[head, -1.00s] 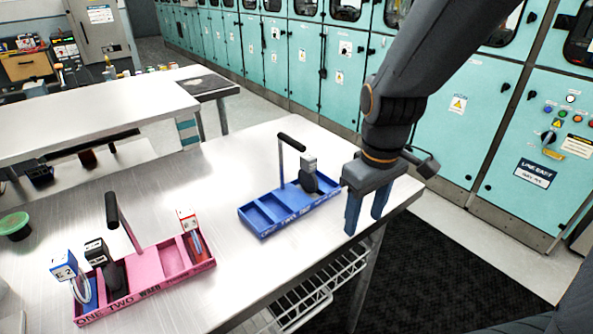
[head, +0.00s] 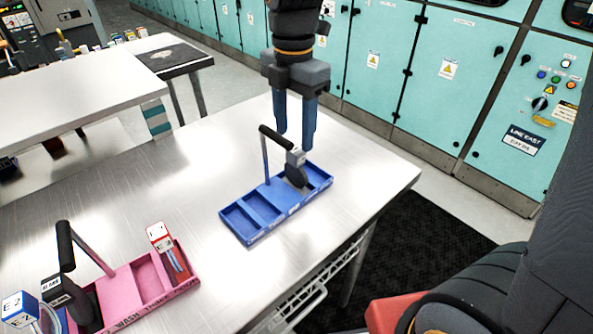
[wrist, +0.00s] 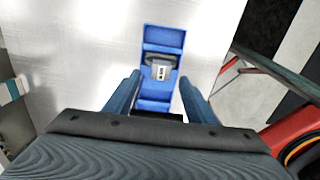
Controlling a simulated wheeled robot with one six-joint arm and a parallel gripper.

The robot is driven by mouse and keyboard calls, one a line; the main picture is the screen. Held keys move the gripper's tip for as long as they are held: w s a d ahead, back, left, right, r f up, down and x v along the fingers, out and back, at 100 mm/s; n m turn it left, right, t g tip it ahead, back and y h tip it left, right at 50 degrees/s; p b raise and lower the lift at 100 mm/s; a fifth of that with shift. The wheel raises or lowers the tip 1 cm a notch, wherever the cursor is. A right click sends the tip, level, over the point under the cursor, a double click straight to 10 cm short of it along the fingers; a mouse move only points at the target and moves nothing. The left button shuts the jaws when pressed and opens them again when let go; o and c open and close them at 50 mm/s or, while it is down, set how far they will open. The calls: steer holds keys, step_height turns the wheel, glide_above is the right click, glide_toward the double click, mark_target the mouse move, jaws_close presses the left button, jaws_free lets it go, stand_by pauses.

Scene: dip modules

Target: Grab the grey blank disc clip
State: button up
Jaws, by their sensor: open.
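In the wrist view the grey clip (wrist: 161,70) shows between and beyond my fingers. My gripper (head: 294,138) points down with its two blue fingers apart and empty. In the head view the fingers are just above and behind the clip; I see no contact. The exact gap is unclear. The blue tray also shows in the wrist view (wrist: 164,36).
The blue tray's upright post with a black handle (head: 272,136) stands close to my fingers. A pink tray (head: 122,293) with red, black and blue clips is at front left. The metal table (head: 180,190) is clear between the trays. Teal cabinets (head: 375,60) line the back.

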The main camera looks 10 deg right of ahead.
mark_target(296, 149)
steer(key=shift+d+f+p, duration=0.15)
steer(key=shift+f+p, duration=0.75)
steer(key=shift+f, duration=1.9)
steer(key=shift+c, duration=0.3)
jaws_close()
